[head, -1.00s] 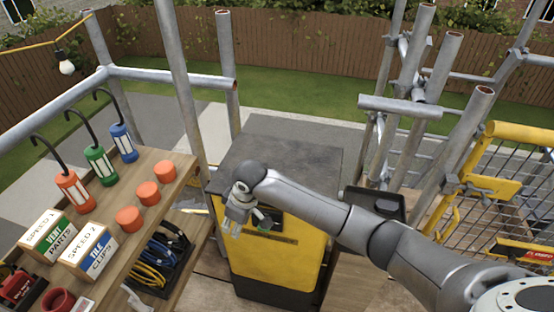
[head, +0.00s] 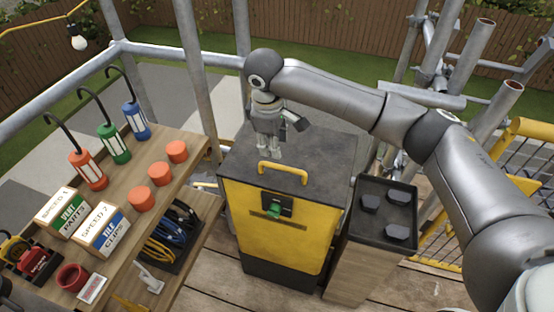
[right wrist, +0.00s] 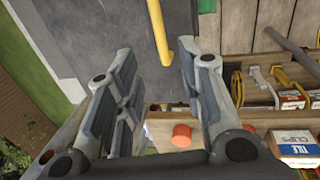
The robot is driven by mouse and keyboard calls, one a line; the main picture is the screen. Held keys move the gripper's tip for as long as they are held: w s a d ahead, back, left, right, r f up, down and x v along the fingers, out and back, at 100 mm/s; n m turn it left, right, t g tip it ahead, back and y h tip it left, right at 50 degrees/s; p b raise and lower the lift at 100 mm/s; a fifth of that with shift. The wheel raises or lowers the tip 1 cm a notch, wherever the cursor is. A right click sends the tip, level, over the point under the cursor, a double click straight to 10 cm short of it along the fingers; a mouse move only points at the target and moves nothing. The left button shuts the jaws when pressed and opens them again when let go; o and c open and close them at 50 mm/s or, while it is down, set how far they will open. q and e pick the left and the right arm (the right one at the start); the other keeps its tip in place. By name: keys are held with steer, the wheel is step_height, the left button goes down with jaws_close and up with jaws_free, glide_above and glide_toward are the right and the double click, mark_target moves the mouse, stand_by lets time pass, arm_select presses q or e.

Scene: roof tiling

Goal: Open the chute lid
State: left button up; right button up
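The chute is a yellow box (head: 275,235) with a dark grey lid (head: 325,160) lying flat and shut on top. A yellow bar handle (head: 283,171) stands at the lid's front edge; it also shows in the right wrist view (right wrist: 158,30). A dark latch plate with a green piece (head: 274,211) is on the front face below it. My right gripper (head: 274,154) hangs fingers down over the lid, just behind the handle. In the right wrist view its fingers (right wrist: 155,65) are spread and empty, with the handle beyond them. My left gripper is not in view.
A wooden shelf (head: 160,200) at left holds lamps, orange cups, boxes and cables. A black tray (head: 372,232) with several dark pieces stands on a wooden stand right of the chute. Scaffold poles (head: 190,60) rise behind.

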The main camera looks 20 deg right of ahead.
mark_target(276, 165)
steer(key=f, duration=0.3)
steer(key=w+f+p, duration=0.1)
steer(key=f, duration=0.2)
steer(key=d+f, duration=0.1)
steer(key=f, duration=0.3)
steer(key=shift+w, duration=0.3)
jaws_close()
